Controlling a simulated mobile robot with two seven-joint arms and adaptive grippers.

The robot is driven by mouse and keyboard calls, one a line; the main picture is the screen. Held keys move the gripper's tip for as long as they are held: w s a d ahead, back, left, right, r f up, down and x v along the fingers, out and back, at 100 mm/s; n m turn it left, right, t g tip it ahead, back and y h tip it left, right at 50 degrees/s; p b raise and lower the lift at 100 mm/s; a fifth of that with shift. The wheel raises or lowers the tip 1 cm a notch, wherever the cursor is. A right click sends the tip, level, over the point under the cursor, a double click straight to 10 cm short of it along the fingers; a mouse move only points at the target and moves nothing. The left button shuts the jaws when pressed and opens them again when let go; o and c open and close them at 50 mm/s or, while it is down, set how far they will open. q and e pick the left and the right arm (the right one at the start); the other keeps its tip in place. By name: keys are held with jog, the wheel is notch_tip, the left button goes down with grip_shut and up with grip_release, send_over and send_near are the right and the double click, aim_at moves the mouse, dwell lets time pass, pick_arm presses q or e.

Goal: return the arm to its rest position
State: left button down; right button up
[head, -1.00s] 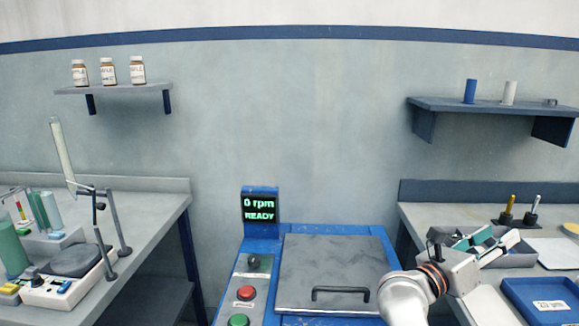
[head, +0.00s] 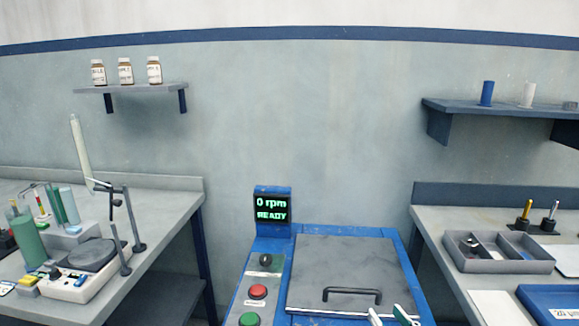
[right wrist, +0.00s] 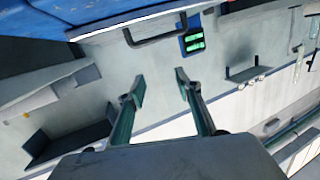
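My right gripper (head: 390,316) shows only as fingertips at the bottom edge of the head view, in front of the blue machine's lid. In the right wrist view its two green-grey fingers (right wrist: 157,88) stand wide apart with nothing between them. The rest of my right arm is below the head picture. My left gripper is in neither view.
The blue machine (head: 407,262) has a grey lid (head: 350,262) with a black handle (head: 352,291) and a display (head: 271,208) reading 0 rpm READY. The right bench holds a divided grey tray (head: 535,266) and a blue tray (head: 530,294). The left bench (head: 165,203) carries lab equipment.

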jog(key=s+d+f+n+g+h, duration=0.3)
jog(key=s+d+f+g, duration=0.25)
jog(key=s+f, duration=0.4)
jog(key=s+d+f+n+g+h, duration=0.35)
jog(key=s+d+f+h, duration=0.2)
jog(key=s+d, duration=0.45)
jog(key=w+a+f+m+t+y, duration=0.1)
jog(key=a+f+m+t+y, duration=0.2)
jog(key=a+f+y, duration=0.4)
jog(key=a+f+m, duration=0.1)
jog(key=a+f, duration=0.6)
jog(key=a, duration=0.2)
jog(key=shift+f+y, duration=0.15)
jog(key=shift+y, duration=0.2)
jog(key=shift+a, duration=0.1)
